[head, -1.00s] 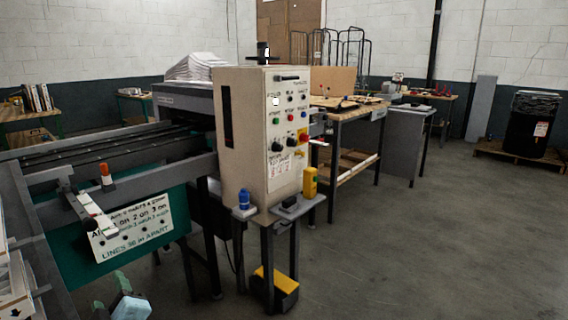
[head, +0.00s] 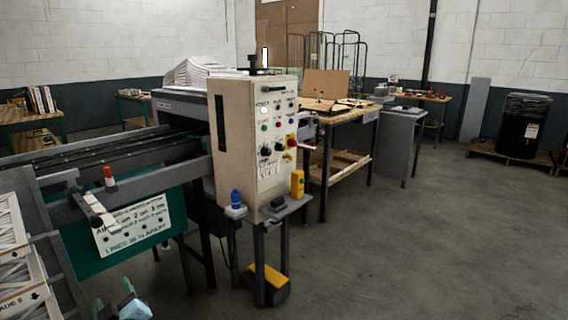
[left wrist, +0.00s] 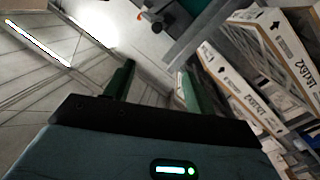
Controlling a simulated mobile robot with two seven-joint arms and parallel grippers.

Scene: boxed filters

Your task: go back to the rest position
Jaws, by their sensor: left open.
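My left gripper (head: 122,303) shows at the bottom left of the head view, partly cut off by the lower edge. In the left wrist view its two green fingers (left wrist: 155,88) stand apart with nothing between them. White-framed boxed filters (head: 18,258) stand at the left edge of the head view. They also show at the right of the left wrist view (left wrist: 262,85), beside the fingers and apart from them. My right gripper is not in view.
A machine with rails (head: 110,165) and a beige control cabinet (head: 250,140) stands ahead, with a yellow-topped pedal (head: 268,282) below. A workbench (head: 345,115) lies behind it. A black bin (head: 518,125) on a pallet is far right. The floor at right (head: 430,250) is clear.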

